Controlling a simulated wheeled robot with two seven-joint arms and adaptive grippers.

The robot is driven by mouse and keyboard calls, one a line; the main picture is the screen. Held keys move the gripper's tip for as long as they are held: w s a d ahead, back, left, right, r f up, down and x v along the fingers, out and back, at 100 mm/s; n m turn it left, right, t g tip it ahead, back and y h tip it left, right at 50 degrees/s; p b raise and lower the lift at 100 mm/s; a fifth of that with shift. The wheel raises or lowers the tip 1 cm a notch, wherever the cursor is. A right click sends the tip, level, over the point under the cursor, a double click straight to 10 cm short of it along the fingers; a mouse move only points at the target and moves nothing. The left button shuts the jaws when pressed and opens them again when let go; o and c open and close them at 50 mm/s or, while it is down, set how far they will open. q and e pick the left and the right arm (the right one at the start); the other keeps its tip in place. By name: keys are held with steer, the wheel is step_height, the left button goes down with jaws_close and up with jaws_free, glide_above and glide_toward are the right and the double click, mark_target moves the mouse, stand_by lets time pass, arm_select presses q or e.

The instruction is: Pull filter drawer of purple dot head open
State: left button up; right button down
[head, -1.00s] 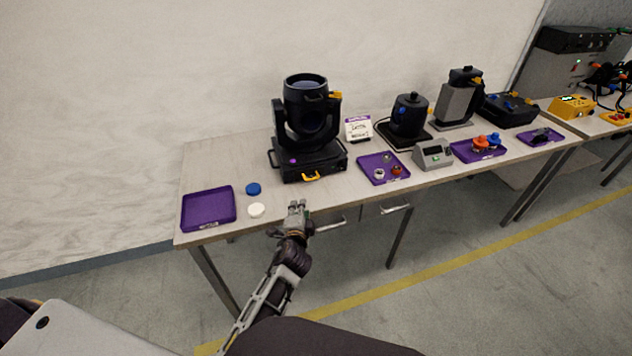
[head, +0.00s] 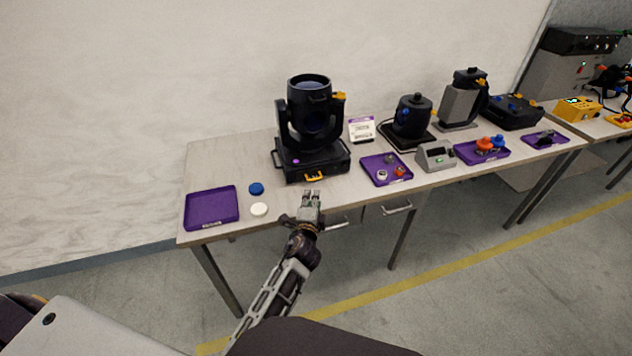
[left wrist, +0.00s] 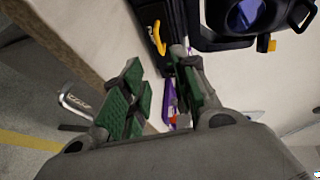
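The purple dot head (head: 309,130) is a black moving-head light standing upright on the table, with a purple dot (head: 296,161) on its base. A yellow handle (head: 313,176) on the front of the base marks the filter drawer; it also shows in the left wrist view (left wrist: 158,38). My left gripper (head: 311,194) is open and empty, just in front of and below the yellow handle, apart from it. In the left wrist view its green-padded fingers (left wrist: 160,92) are spread, with the handle beyond their tips. My right gripper is not in view.
A purple tray (head: 211,208), a blue cap (head: 256,188) and a white cap (head: 259,209) lie left of my gripper. A second purple tray (head: 386,169) with small parts and a grey meter box (head: 436,156) stand to the right.

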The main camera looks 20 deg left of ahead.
mark_target(316, 179)
arm_select(q)
steer(key=x, duration=0.3)
steer(key=shift+w, duration=0.3)
steer(key=shift+x, duration=1.45)
steer(key=shift+w+a+f, duration=0.2)
steer(key=shift+w, duration=0.4)
steer(key=shift+x, duration=1.7)
steer(key=shift+w+a+f, duration=0.1)
steer(key=shift+w, duration=0.7)
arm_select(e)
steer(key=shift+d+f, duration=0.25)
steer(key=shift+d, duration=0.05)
